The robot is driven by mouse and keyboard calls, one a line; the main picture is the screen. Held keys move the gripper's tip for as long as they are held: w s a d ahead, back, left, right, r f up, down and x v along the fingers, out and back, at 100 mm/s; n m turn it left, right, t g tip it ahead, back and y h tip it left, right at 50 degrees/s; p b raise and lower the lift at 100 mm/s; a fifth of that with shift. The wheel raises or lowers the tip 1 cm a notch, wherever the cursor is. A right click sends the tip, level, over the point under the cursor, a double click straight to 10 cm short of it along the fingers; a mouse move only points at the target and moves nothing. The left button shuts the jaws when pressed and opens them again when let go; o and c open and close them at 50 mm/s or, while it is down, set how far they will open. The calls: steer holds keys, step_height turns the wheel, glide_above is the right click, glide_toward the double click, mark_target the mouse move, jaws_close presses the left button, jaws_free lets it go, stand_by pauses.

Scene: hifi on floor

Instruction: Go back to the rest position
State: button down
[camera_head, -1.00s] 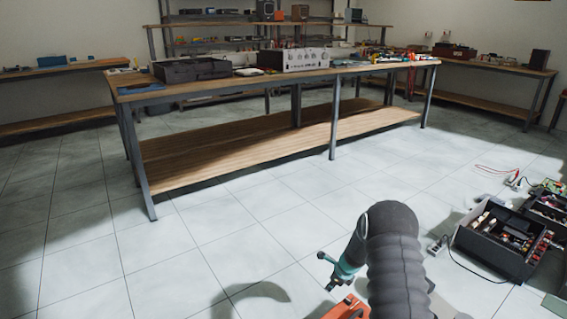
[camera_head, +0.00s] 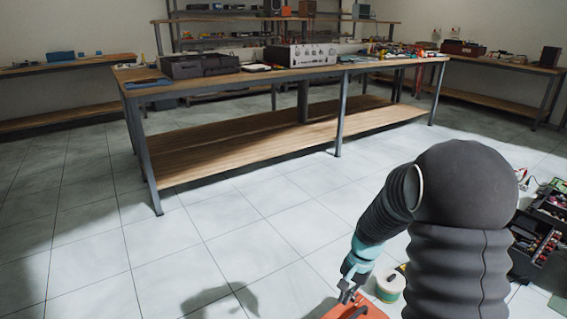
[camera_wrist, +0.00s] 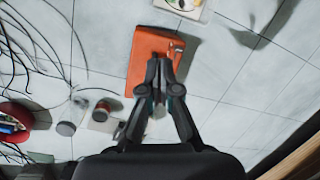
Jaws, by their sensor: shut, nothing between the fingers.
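My gripper (camera_head: 347,290) shows in the head view at the lower right, at the end of my dark, sleeved arm, pointing down. In the wrist view my gripper (camera_wrist: 160,92) has its dark fingers together, with nothing held between them. An orange case (camera_head: 356,309) with a dark handle lies on the floor just below my gripper in the head view, cut by the lower edge. The same orange case (camera_wrist: 146,57) shows beyond the fingertips in the wrist view. I cannot tell the exact gap between them.
A long workbench (camera_head: 215,80) with a lower shelf stands ahead. A spool-like white and green container (camera_head: 390,286) stands beside my arm. Dark toolboxes (camera_head: 533,243) and cables lie at the right. A red bowl (camera_wrist: 14,122) shows in the wrist view. The floor at left is clear.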

steer(key=s+r+n+t+h, duration=0.2)
steer(key=s+r+n+t, duration=0.4)
steer(key=s+r, duration=1.5)
step_height(320, 180, up, 3)
steer(key=shift+s+a+f+n, duration=0.15)
steer(key=shift+s+a+n, duration=0.25)
